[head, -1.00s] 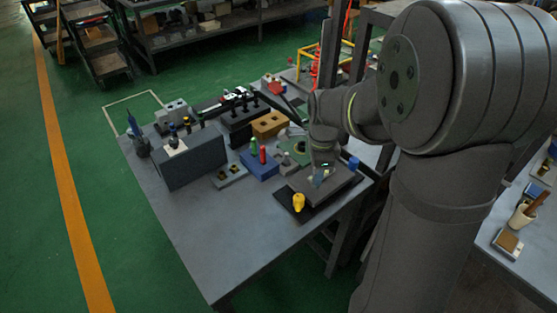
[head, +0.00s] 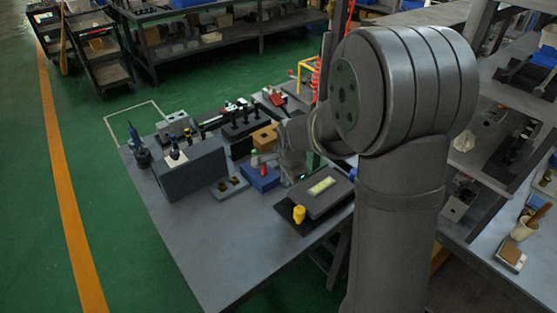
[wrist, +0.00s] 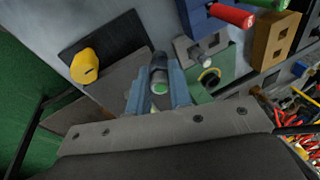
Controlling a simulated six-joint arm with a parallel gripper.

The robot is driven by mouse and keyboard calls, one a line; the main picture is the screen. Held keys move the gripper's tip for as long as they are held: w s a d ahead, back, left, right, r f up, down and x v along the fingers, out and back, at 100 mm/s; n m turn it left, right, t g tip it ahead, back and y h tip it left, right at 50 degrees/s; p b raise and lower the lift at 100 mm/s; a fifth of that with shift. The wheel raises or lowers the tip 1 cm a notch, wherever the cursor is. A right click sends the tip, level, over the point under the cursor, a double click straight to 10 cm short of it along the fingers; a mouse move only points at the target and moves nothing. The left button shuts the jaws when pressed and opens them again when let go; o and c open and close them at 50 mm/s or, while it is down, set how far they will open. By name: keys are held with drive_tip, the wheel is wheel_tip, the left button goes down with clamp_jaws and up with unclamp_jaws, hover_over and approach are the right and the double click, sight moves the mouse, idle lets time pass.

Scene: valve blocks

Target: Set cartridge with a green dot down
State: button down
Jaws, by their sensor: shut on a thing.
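My gripper (wrist: 160,95) is shut on a grey cylindrical cartridge (wrist: 159,72), whose end with a green dot (wrist: 160,88) faces the wrist camera. In the head view my gripper (head: 292,172) is between the blue block and the grey box, and the cartridge cannot be made out there. Whether the cartridge touches anything below is hidden.
A grey box with a pale lit panel (head: 321,186) stands beside a yellow knob (head: 299,214) on a dark mat. A tan block with holes (head: 265,137), a grey two-hole plate (head: 229,187) and a large grey block (head: 190,166) are nearby. The table's front left is clear.

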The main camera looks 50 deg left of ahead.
drive_tip(key=w+a+f, duration=0.1)
drive_tip(key=w+a, duration=0.1)
drive_tip(key=a, duration=0.1)
drive_tip(key=w+a+f, duration=0.1)
drive_tip(key=w+a, duration=0.1)
drive_tip(key=a, duration=0.2)
drive_tip(key=w+a+f, duration=0.1)
drive_tip(key=w+a, duration=0.1)
drive_tip(key=a, duration=0.2)
drive_tip(key=shift+w+a, duration=0.15)
drive_tip(key=shift+a, duration=0.1)
drive_tip(key=shift+x, duration=1.5)
drive_tip(key=h, duration=0.1)
drive_tip(key=a+g+h, duration=0.1)
drive_tip(key=shift+w+r+h, duration=0.2)
drive_tip(key=shift+w+h, duration=0.05)
drive_tip(key=shift+h, duration=0.15)
drive_tip(key=shift+d+f+g, duration=0.1)
drive_tip(key=shift+f+g, duration=0.05)
drive_tip(key=shift+g, duration=0.15)
drive_tip(key=shift+f, duration=0.6)
drive_tip(key=shift+f, duration=0.1)
drive_tip(key=c, duration=1.6)
unclamp_jaws()
